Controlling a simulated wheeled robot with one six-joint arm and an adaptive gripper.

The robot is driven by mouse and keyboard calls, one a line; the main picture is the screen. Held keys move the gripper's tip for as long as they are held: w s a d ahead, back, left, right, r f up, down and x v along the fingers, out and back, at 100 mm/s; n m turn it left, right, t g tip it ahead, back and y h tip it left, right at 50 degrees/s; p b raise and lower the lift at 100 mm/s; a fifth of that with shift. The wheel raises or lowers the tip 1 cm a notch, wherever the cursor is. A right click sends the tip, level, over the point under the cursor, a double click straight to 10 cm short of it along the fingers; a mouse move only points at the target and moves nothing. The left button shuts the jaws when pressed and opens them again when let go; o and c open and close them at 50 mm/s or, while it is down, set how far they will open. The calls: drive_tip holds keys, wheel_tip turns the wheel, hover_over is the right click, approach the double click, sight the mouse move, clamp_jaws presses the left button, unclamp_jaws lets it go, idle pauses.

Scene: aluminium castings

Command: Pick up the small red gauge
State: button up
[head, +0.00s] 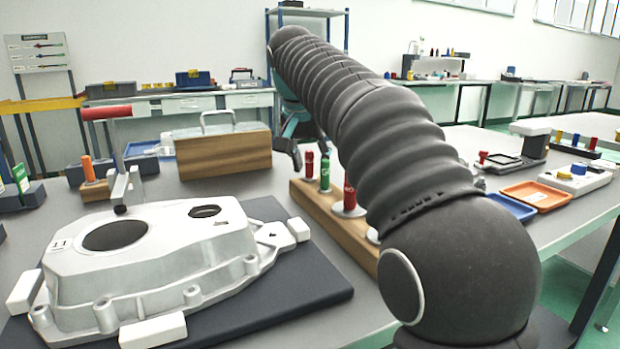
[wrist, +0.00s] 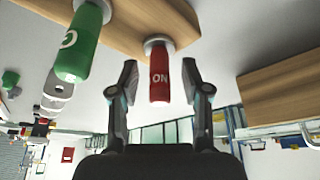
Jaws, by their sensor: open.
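The small red gauge (head: 309,164) stands upright at the far end of a wooden block (head: 297,196). In the wrist view, which is upside down, the red gauge (wrist: 160,78) shows white lettering and a pale collar at the block. My gripper (wrist: 160,80) is open, with one finger on each side of the gauge in the picture and visible gaps on both sides. The fingers do not appear to touch it. In the head view my gripper (head: 305,152) is partly hidden behind my arm, close to the gauge.
A green gauge (wrist: 80,42) stands beside the red one on the block, with a larger red gauge (head: 349,194) nearer. A wooden case with a handle (head: 222,155) is to the left. A large aluminium casting (head: 170,262) lies on a dark mat (head: 318,280) in front.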

clamp_jaws()
idle(0.4)
